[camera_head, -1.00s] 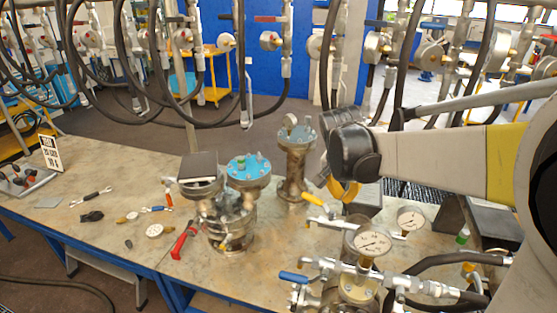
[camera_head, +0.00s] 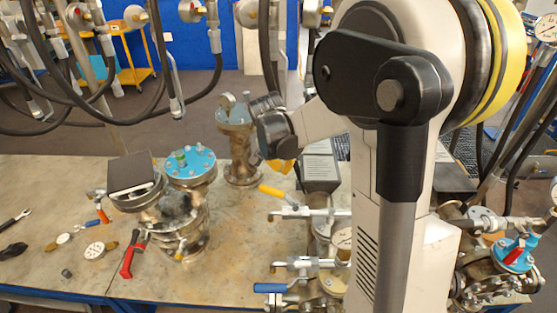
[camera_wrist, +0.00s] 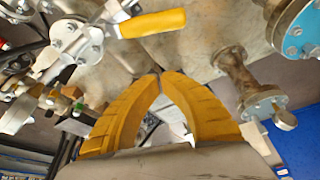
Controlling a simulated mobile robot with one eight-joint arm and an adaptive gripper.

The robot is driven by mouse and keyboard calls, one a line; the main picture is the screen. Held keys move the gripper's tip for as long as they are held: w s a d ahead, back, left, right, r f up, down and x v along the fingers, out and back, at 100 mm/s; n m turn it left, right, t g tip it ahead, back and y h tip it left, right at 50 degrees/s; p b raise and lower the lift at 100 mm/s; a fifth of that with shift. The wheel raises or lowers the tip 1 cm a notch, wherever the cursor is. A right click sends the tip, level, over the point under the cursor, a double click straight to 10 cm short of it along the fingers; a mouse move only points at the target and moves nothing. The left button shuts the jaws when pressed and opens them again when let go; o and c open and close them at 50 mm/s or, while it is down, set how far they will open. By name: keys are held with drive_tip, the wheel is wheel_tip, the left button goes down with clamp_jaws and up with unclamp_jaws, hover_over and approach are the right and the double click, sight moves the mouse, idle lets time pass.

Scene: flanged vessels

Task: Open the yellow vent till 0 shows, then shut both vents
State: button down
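The yellow vent handle (camera_head: 271,191) sits on a metal valve assembly on the bench, in the middle of the head view. It also shows in the wrist view (camera_wrist: 152,22), past my fingertips. The blue vent handle (camera_head: 270,287) is nearer the bench's front edge. A round gauge (camera_head: 342,240) between them is partly hidden by my arm, and I cannot read it. My gripper (camera_wrist: 158,75) has yellow fingers with their tips together and nothing between them. In the head view my gripper (camera_head: 281,166) is above and behind the yellow handle, apart from it.
A flanged vessel with a blue top (camera_head: 190,165) and a dark box (camera_head: 130,172) on a neighbouring flange stand to the left. A tall flanged vessel (camera_head: 239,150) stands behind. A red-handled tool (camera_head: 132,255) and loose gauges lie on the bench. Hoses hang above.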

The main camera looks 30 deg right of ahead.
sight(271, 189)
drive_tip(key=s+a+f, duration=0.1)
drive_tip(key=a+f, duration=0.1)
drive_tip(key=f, duration=0.1)
drive_tip(key=shift+s+a, duration=0.3)
drive_tip(key=shift+s, duration=0.05)
drive_tip(key=a+n, duration=0.1)
drive_tip(key=s+a+n+b, duration=0.1)
drive_tip(key=a+n, duration=0.1)
drive_tip(key=shift+s+t+y, duration=0.2)
drive_tip(key=shift+t+y, duration=0.2)
drive_tip(key=shift+r, duration=0.1)
